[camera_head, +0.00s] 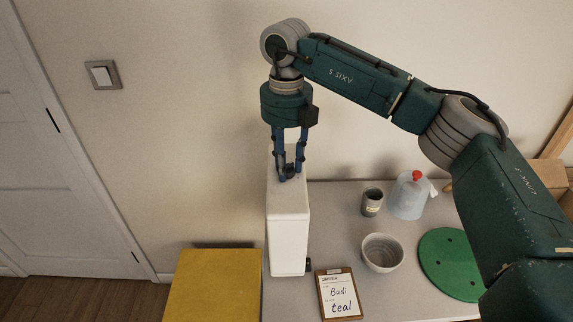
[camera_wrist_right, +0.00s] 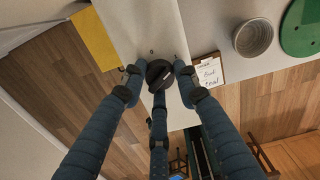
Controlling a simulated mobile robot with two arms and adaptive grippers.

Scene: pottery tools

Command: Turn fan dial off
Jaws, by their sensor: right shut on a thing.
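The fan is a tall white box (camera_head: 289,235) standing at the left end of the grey table. Its black dial (camera_wrist_right: 158,72) is on the top face, with small marks printed beside it, one looking like a 0. My right gripper (camera_head: 289,174) reaches down onto the box top from above. In the right wrist view, its blue fingers (camera_wrist_right: 159,84) are closed around the dial from several sides. Fingertips cover part of the dial, and I cannot tell which mark it points to. My left gripper is in neither view.
A clipboard (camera_head: 339,295) reading "Budi teal", a bowl (camera_head: 382,253), a small jar (camera_head: 371,203), a bottle with a red cap (camera_head: 409,196) and a green disc (camera_head: 450,264) occupy the table (camera_head: 335,222). A yellow block (camera_head: 213,288) stands left of the fan.

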